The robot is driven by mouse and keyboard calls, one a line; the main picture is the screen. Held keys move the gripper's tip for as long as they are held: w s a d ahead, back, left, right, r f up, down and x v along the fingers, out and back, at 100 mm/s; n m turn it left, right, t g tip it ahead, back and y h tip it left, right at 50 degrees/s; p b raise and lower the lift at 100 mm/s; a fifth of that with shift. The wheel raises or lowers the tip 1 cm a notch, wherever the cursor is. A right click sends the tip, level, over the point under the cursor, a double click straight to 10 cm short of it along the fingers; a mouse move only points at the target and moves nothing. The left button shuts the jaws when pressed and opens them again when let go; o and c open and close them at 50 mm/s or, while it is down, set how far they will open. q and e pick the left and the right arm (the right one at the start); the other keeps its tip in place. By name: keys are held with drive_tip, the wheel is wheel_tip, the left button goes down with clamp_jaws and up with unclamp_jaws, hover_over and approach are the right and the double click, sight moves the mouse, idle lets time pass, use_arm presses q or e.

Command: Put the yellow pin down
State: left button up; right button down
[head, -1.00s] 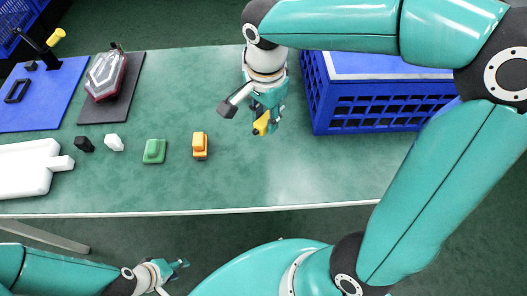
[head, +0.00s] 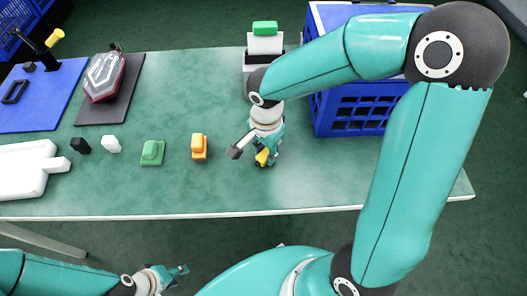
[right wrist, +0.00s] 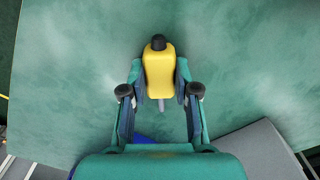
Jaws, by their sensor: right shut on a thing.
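The yellow pin (head: 262,157) is held in my right gripper (head: 265,151), low over the green table (head: 120,190), right of the orange block. In the right wrist view the yellow pin (right wrist: 158,72) sits between the fingers of my right gripper (right wrist: 160,90), with its black tip pointing up the picture. Whether the pin touches the table cannot be told. My left gripper (head: 177,271) is low at the front, off the table's front edge and away from the pin; its fingers are too small to read.
An orange block (head: 199,147), a green block (head: 152,153), a white piece (head: 111,144) and a black piece (head: 81,145) stand in a row. A red-and-clear lamp (head: 105,76) lies on a dark mat. A blue crate (head: 330,116) stands behind right. The table around the pin is bare.

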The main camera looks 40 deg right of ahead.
sight(266, 154)
drive_tip(key=c, duration=1.3)
unclamp_jaws()
drive_tip(key=shift+f, duration=0.1)
drive_tip(key=o, duration=0.4)
drive_tip(key=shift+o, duration=0.2)
drive_tip(key=shift+r, duration=0.4)
wheel_tip(266, 154, up, 12)
drive_tip(key=p, duration=0.2)
drive_tip(key=shift+f, duration=0.2)
